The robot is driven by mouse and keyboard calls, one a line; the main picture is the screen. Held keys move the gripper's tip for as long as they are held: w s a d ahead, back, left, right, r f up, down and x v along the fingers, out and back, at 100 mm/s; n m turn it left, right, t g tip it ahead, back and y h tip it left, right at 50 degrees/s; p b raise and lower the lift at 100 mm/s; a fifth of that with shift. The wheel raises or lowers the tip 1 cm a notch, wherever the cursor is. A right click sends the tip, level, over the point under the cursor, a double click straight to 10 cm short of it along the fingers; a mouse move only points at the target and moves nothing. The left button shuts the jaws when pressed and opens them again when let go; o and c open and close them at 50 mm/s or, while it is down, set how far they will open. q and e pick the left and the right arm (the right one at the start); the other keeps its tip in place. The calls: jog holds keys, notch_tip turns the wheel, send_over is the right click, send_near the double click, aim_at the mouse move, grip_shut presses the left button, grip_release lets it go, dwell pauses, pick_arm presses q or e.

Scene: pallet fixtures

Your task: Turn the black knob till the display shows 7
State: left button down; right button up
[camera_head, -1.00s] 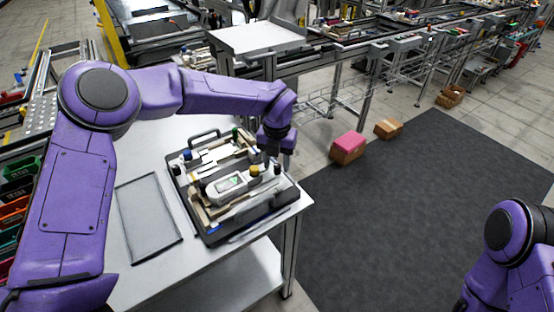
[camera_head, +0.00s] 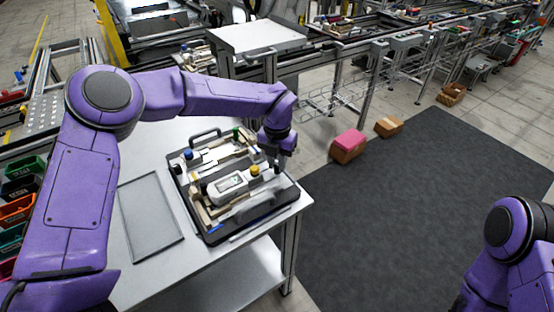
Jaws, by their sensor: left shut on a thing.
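A pale device with a small lit display (camera_head: 230,182) lies on a black pallet fixture (camera_head: 213,238) on the white table. The digit is too small to read. A yellow knob (camera_head: 255,169) stands on the device. My left gripper (camera_head: 279,163) points down at the fixture's right edge, beside the yellow knob. It is shut on the black knob, which is mostly hidden by the fingers. My right gripper is out of the frame; only part of that purple arm shows at the lower right.
A flat grey tray (camera_head: 150,240) lies left of the fixture. A green knob (camera_head: 236,133) and a dark blue knob (camera_head: 188,154) stand on the fixture's far side. The mat is clear.

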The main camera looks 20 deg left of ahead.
pick_arm(q)
jog(key=m+p, duration=0.2)
jog(key=m, duration=0.2)
jog(key=shift+r, duration=0.1)
jog(key=m+p, duration=0.2)
jog(key=m, duration=0.3)
jog(key=shift+p, duration=0.4)
jog(key=m+p, duration=0.1)
jog(key=m, duration=0.3)
jog(key=shift+p, duration=0.35)
jog(key=shift+f+m+p, duration=0.15)
jog(key=shift+m+p, duration=0.1)
jog(key=shift+m, duration=0.55)
jog(key=shift+f+m+p, duration=0.15)
jog(key=shift+m+p, duration=0.05)
jog(key=shift+m, duration=0.6)
jog(key=shift+f, duration=0.1)
jog(key=c, duration=1)
grip_release()
jog(key=shift+d, duration=0.1)
jog(key=shift+w, duration=0.1)
